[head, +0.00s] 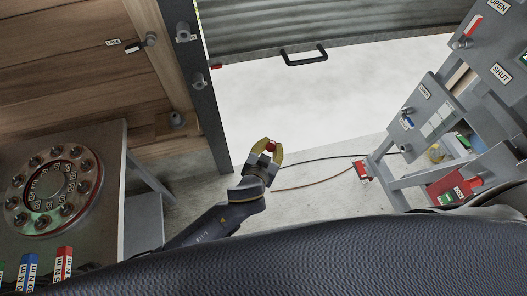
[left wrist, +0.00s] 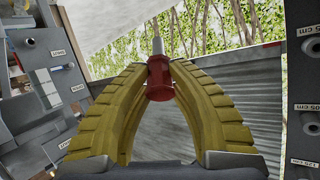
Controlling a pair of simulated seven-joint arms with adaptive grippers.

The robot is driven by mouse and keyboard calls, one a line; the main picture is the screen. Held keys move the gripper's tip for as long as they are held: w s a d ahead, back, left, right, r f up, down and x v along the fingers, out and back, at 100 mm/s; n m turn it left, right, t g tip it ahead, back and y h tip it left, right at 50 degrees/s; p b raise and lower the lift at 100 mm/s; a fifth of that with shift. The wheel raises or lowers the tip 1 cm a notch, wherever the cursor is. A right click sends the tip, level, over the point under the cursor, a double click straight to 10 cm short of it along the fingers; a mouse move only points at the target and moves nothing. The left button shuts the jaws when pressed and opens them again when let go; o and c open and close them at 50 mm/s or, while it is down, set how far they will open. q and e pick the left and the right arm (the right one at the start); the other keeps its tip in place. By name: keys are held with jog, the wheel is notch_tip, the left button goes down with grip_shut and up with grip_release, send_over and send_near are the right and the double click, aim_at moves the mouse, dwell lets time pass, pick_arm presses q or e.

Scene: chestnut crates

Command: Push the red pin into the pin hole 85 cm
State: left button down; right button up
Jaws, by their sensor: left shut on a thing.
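My left gripper (head: 268,149) has yellow fingers and is shut on the red pin (head: 271,147). In the left wrist view the red pin (left wrist: 160,78) sits between the fingertips, its pale metal tip pointing away from the gripper. A grey post (left wrist: 297,75) at the right of that view carries labelled round sockets. The label by the top socket (left wrist: 312,46) ends in "5 cm"; its first digit is hard to read. Lower labels read 105 cm and 125 cm. The pin is apart from the post. My right gripper is not in view.
In the head view a dark post (head: 203,90) stands beside the wooden wall (head: 75,55). A ribbed shutter (head: 270,36) with a black handle is at the back. A round dial (head: 55,190) is at left, grey control boxes (head: 428,105) at right. Pale floor lies open between.

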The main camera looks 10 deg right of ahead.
pick_arm(q)
jog(key=shift+w+d+m+h, duration=0.35)
jog(key=shift+w+m+h, duration=0.15)
jog(key=shift+w+h, duration=0.25)
jog(key=w+a+n+t, duration=0.2)
jog(key=w+a+t, duration=0.4)
jog(key=w+a, duration=0.7)
jog(key=a+r+n+t+y, duration=0.3)
jog(key=a+t+y, duration=0.1)
jog(key=a+y, duration=0.3)
jog(key=shift+r+n, duration=0.3)
jog(key=shift+t, duration=0.4)
jog(key=shift+w+a, duration=0.15)
jog(key=shift+w, duration=2.6)
jog(key=shift+w+a, duration=0.1)
jog(key=shift+w, duration=2.75)
jog(key=c, duration=1.2)
grip_release()
jog(key=shift+c, duration=0.2)
